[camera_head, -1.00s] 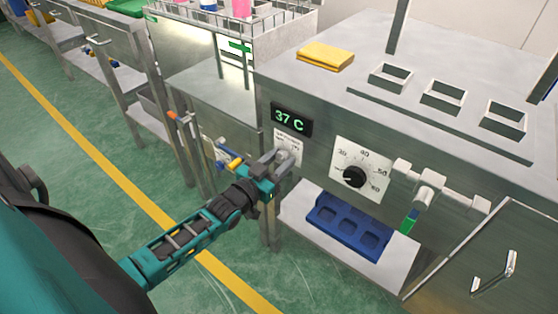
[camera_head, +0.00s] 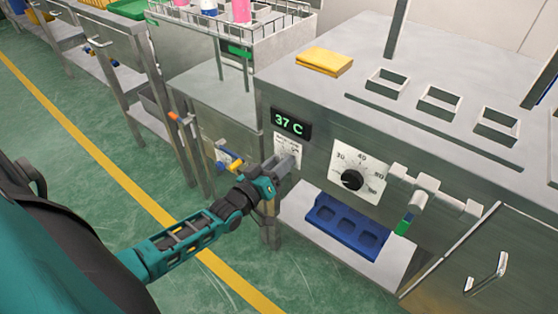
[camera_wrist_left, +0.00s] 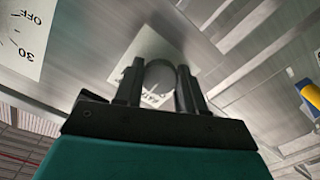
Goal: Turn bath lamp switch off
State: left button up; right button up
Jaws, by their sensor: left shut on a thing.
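The bath lamp switch is on the steel front panel, on a white label plate (camera_head: 287,147) below the green 37 C display (camera_head: 291,122). My left gripper (camera_head: 284,168) is at this plate and covers the switch in the head view. In the left wrist view, the fingers (camera_wrist_left: 158,88) point at the white plate (camera_wrist_left: 146,50). They are shut on a grey rounded switch knob (camera_wrist_left: 160,72) between them. Part of the plate's print shows below the knob, but the switch's setting cannot be read. My right gripper is in neither view.
A black dial (camera_head: 352,180) on a white scale is right of the switch. Pipe valves with a green handle (camera_head: 404,224) stand farther right. A blue tray (camera_head: 347,226) lies on the shelf below. A yellow cloth (camera_head: 324,61) is on top.

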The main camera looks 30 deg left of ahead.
pick_arm(q)
jog(key=n, duration=0.5)
jog(key=shift+n, duration=0.3)
dwell(0.4)
jog(key=o, duration=1.1)
jog(key=shift+c, duration=0.2)
jog(key=shift+s, duration=0.1)
jog(key=s+p, duration=0.2)
jog(key=s, duration=1)
jog(key=shift+s+a+p, duration=0.3)
jog(key=shift+s+a, duration=0.05)
jog(key=shift+a, duration=0.1)
